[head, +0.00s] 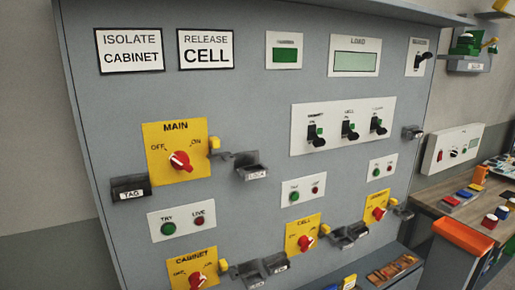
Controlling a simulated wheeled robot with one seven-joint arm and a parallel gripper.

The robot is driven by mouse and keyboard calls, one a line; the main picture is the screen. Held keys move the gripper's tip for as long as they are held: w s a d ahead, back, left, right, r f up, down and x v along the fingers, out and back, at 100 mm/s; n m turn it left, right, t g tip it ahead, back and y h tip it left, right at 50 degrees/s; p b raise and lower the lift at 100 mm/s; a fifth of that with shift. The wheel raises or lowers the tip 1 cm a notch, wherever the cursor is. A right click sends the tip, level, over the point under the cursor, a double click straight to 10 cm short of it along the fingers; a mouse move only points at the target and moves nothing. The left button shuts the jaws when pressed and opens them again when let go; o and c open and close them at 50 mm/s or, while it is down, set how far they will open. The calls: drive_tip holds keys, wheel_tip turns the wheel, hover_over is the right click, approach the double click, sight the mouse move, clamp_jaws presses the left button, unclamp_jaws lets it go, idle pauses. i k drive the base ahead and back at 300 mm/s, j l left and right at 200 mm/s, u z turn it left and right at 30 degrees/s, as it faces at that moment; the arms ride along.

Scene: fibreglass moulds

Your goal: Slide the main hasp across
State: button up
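The yellow MAIN plate (160,168) is on the upper left of the grey cabinet front in the head view. It carries a red rotary knob (180,161) with OFF and ON marks; its exact setting is hard to tell. At the plate's right edge is a small yellow tab (214,144). My gripper is not in view.
A grey LOCK holder (251,171) juts out right of the MAIN plate, and a TAG holder (130,187) lower left. CABINET (190,268) and CELL (304,235) plates sit below. A bench (440,195) with an orange-rimmed bin (462,236) stands at right.

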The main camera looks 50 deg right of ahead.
sight(214, 142)
drive_tip(key=z, duration=1.2)
